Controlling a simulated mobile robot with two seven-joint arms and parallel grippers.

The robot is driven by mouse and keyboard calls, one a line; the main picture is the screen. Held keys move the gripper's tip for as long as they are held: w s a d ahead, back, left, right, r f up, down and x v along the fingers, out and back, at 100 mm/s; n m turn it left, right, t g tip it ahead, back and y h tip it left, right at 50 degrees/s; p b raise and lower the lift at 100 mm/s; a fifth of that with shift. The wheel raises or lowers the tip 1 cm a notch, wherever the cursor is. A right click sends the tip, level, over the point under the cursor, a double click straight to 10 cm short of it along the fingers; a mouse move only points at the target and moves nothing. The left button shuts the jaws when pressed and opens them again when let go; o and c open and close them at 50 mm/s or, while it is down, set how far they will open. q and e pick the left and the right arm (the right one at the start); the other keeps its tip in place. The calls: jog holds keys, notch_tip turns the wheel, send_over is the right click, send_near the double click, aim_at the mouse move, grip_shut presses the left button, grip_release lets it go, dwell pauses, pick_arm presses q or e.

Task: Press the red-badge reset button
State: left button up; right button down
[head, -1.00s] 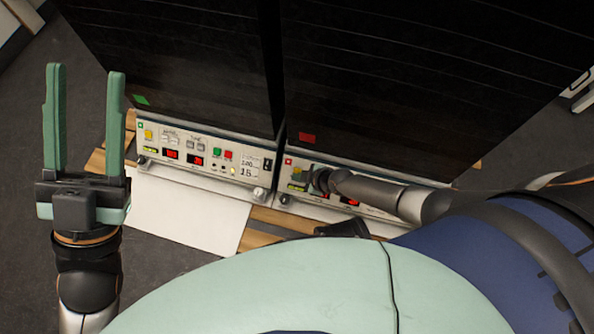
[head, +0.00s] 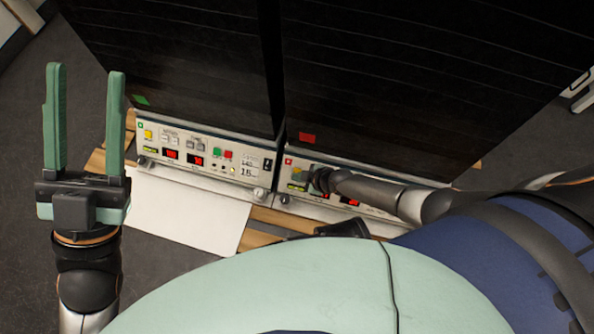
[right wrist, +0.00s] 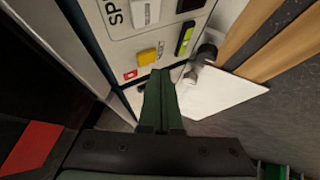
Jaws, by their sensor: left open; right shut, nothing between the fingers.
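The right unit's control panel (head: 279,184) carries a small red badge (head: 288,162), which also shows in the right wrist view (right wrist: 130,74). Beside that badge is a square yellow button (right wrist: 147,57), with a lit green strip (right wrist: 186,37) further along. My right gripper (right wrist: 161,74) is shut and empty. In the right wrist view its tips are close to the panel, just below the yellow button; I cannot tell whether they touch. In the head view my right gripper (head: 308,178) covers part of this panel. My left gripper (head: 84,75) is open and empty, away from the panels.
The left unit has a similar panel with a green badge (head: 140,125) and its own yellow button (head: 148,134). Tall dark cabinets (head: 170,60) stand above both. A red marker (head: 306,137) is on the right cabinet. A white sheet (head: 190,212) lies before the left panel.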

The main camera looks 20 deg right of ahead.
dwell(0.3)
jog(key=shift+w+d+f, duration=0.2)
jog(key=shift+w+f, duration=0.1)
jog(key=shift+r, duration=0.1)
dwell(0.5)
jog(key=shift+s+a+r+p, duration=0.2)
jog(key=shift+s+p, duration=0.1)
jog(key=shift+p, duration=0.1)
